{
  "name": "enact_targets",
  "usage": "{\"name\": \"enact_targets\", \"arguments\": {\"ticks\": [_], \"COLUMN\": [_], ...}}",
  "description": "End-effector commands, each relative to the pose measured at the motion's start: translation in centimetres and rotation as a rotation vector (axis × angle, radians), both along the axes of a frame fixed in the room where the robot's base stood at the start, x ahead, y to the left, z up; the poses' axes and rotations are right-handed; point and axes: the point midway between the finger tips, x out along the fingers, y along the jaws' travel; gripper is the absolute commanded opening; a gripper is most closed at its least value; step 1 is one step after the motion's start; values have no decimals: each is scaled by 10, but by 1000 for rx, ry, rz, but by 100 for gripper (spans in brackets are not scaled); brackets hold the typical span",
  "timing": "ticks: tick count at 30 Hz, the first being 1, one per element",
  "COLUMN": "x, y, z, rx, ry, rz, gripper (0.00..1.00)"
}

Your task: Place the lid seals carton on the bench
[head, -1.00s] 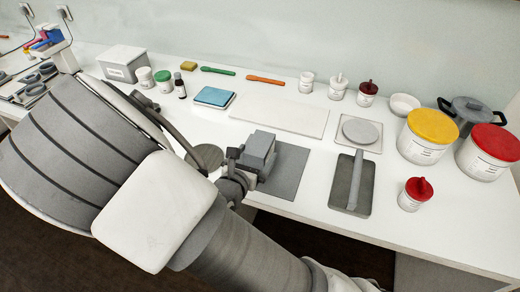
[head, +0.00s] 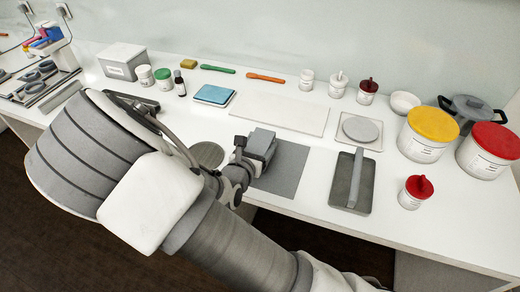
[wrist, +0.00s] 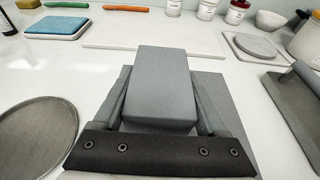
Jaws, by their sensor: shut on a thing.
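A plain grey carton (head: 262,144), with no readable label, is at the left part of a flat grey mat (head: 287,172) on the white bench (head: 318,178). My gripper (head: 248,158) is shut on this carton from the front. In the wrist view the carton (wrist: 162,85) sits between the two fingers of my gripper (wrist: 161,108), with the mat (wrist: 212,88) showing beyond its right side. The carton's underside is hidden, so I cannot tell whether it touches the mat.
A round grey disc (head: 207,155) lies left of the carton. A dark tray with a grey bar (head: 351,185) is to the right. A white board (head: 280,114) lies behind. Tubs (head: 425,137) and a red-lidded jar (head: 414,192) stand at the right. Bare bench shows between mat and tray.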

Motion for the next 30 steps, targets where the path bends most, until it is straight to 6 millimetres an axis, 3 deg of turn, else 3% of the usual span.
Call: {"name": "enact_targets", "arguments": {"ticks": [1,6,17,25,30], "x": [0,0,0,0,-16], "y": [0,0,0,0,-28], "z": [0,0,8,42,60], "rx": [0,0,1,6,3], "ry": [0,-1,-1,-3,0], "rz": [0,0,0,-1,-4], "gripper": [28,2,2,2,2]}}
